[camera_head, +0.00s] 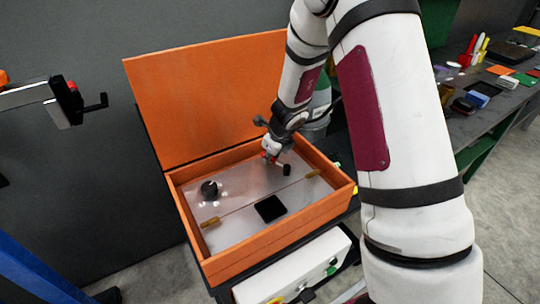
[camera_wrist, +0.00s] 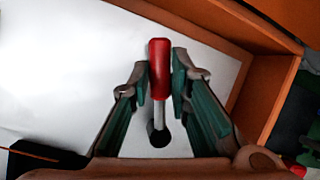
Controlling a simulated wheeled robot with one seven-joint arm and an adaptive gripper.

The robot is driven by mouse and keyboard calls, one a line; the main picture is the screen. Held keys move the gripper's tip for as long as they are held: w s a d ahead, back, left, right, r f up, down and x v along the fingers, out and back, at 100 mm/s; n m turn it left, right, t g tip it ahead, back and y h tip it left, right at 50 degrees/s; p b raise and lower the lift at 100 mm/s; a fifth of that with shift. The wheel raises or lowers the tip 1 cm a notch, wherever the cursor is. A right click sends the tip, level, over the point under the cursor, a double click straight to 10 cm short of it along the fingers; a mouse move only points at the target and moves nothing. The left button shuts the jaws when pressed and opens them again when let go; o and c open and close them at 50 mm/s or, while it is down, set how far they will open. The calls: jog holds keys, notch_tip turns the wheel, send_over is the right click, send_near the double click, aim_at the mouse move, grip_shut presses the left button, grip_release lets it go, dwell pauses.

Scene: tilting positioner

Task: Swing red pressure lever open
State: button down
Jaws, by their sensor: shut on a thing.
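The red pressure lever (camera_wrist: 159,62) shows in the wrist view as a red handle on a short metal rod, with a dark round end below it. My gripper (camera_wrist: 161,85) has a finger on each side of the handle and is shut on it. In the head view my gripper (camera_head: 270,158) reaches down into the orange box (camera_head: 188,221) near its back right part. Only a little red of the lever shows there beside the fingers.
The orange lid (camera_head: 205,95) stands open behind the box. The metal panel (camera_head: 238,188) inside carries a black knob (camera_head: 209,189), a black square (camera_head: 270,208) and brass-coloured pieces. The box's right wall (camera_wrist: 262,95) is close to my gripper. A cluttered bench (camera_head: 490,110) stands at the right.

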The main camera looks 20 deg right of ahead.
jog(key=shift+d, duration=0.1)
dwell(0.3)
jog(key=c, duration=1.5)
grip_release()
jog(key=shift+r, duration=0.1)
jog(key=shift+r, duration=0.2)
jog(key=v, duration=1.1)
jog(key=shift+s+r, duration=0.15)
jog(key=shift+s, duration=0.05)
